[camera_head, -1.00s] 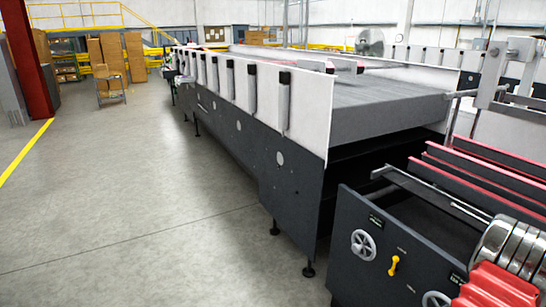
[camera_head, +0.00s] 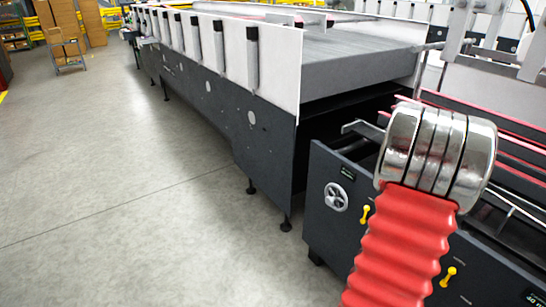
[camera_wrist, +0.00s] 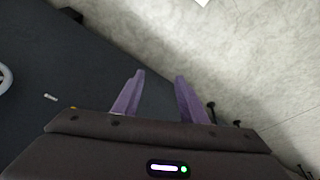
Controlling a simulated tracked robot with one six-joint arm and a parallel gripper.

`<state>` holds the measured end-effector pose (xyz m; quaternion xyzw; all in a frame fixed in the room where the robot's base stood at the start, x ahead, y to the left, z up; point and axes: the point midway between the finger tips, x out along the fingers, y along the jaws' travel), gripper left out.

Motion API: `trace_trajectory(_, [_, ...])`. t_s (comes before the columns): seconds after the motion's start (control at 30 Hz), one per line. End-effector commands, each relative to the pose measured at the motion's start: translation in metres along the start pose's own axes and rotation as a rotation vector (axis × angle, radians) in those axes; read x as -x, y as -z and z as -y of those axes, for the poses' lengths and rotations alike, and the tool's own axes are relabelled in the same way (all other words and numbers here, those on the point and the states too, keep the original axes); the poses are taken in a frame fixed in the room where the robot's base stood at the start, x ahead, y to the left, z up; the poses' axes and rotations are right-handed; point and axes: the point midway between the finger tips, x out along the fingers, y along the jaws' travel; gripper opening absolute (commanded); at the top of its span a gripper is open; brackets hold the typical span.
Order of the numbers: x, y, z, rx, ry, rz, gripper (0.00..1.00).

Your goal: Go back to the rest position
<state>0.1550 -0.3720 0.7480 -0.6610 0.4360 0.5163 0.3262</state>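My gripper (camera_wrist: 159,77) shows in the wrist view with its two purple fingers apart and nothing between them. It hangs beside the dark side panel of the folder gluer (camera_wrist: 60,70), with the concrete floor beyond to the right. In the head view, my arm's red ribbed sleeve and chrome rings stand at the lower right, in front of the machine's near end. The gripper itself is not visible in that view.
The long folder gluer (camera_head: 215,110) runs from the back left to the right. Its near section carries a handwheel (camera_head: 336,196) and yellow levers (camera_head: 447,277). A cart (camera_head: 66,52) stands far left. Open floor (camera_head: 100,190) fills the left side.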

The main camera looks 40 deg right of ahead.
Motion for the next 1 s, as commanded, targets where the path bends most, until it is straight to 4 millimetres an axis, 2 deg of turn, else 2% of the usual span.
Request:
trace_trajectory(0.1, [0.027,0.0,0.029,0.058,0.024,0.034,0.39])
trace_trajectory(0.5, [0.118,-0.024,0.113,0.258,0.078,0.125,0.39])
trace_trajectory(0.7, [0.164,-0.043,0.147,0.368,0.098,0.139,0.39])
trace_trajectory(1.0, [0.233,-0.077,0.189,0.544,0.132,0.12,0.39])
